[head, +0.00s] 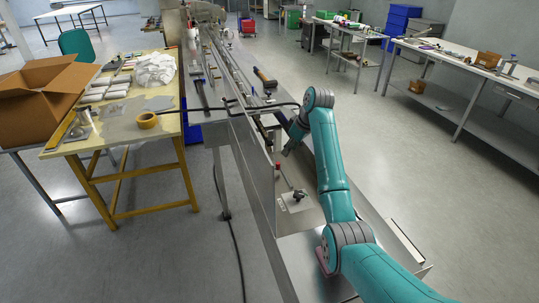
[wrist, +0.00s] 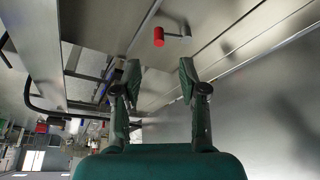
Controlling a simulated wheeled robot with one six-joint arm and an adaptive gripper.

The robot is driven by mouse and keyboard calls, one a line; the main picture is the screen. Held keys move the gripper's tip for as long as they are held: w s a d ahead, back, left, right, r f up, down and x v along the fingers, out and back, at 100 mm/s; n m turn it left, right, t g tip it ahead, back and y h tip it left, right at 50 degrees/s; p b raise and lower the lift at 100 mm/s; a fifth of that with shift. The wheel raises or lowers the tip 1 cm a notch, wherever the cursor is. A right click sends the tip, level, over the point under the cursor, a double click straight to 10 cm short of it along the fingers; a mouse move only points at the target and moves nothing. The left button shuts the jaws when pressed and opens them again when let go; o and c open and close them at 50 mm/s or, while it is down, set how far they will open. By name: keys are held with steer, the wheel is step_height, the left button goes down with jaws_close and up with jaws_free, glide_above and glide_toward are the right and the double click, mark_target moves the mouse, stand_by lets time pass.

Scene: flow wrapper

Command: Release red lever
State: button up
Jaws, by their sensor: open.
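The red lever (wrist: 158,36) shows in the wrist view as a short red cylindrical grip on a small grey arm, against the metal side of the machine. It lies beyond my fingertips, near the middle line between them, and is not touched. A small red knob (head: 277,165) in the head view looks like the same lever, on the machine's near part. My gripper (wrist: 160,72) is open and empty, with its two dark fingers apart. In the head view my gripper (head: 289,149) is small and dark, just above and right of the red knob.
The long metal flow wrapper (head: 258,175) runs away from me. A black knob (head: 299,195) sits on a plate close to the red knob. A yellow table (head: 110,135) with a tape roll (head: 146,120) stands left.

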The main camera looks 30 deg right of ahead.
mark_target(279, 164)
steer(key=x, duration=1.1)
steer(key=shift+w+r, duration=0.15)
steer(key=shift+w, duration=0.25)
steer(key=shift+c, duration=0.2)
